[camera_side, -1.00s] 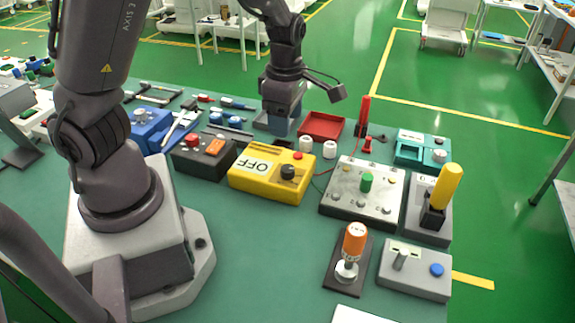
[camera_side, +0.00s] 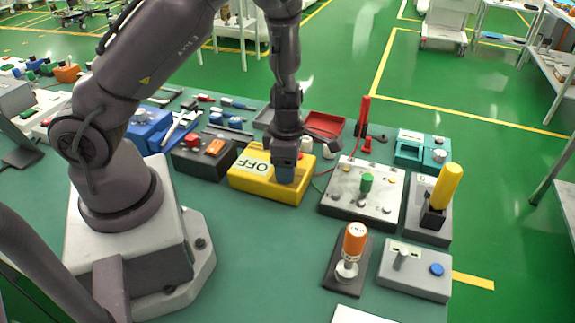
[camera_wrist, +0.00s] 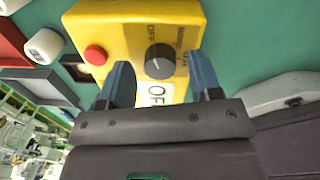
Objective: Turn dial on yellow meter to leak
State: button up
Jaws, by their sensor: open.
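The yellow meter (camera_side: 248,181) is a box on the green table, with a white "OFF" panel (camera_side: 257,166) on its top. Its black dial (camera_wrist: 160,61) shows in the wrist view, with dark lettering beside it and a red button (camera_wrist: 96,55) to the left. In the side view my gripper hides the dial. My gripper (camera_wrist: 162,80) is open, its two blue fingers pointing at the meter, one on each side of the dial's line. The dial lies between or just beyond the fingertips; whether they touch it I cannot tell. In the side view my gripper (camera_side: 285,174) is over the meter's right part.
A dark box with red and orange buttons (camera_side: 204,157) stands left of the meter. A grey panel with a green knob (camera_side: 362,190) stands to its right. White cylinders and a red tray (camera_side: 324,124) are behind.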

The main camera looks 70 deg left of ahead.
jog(key=shift+f, duration=0.3)
jog(key=c, duration=0.9)
jog(key=shift+c, duration=0.2)
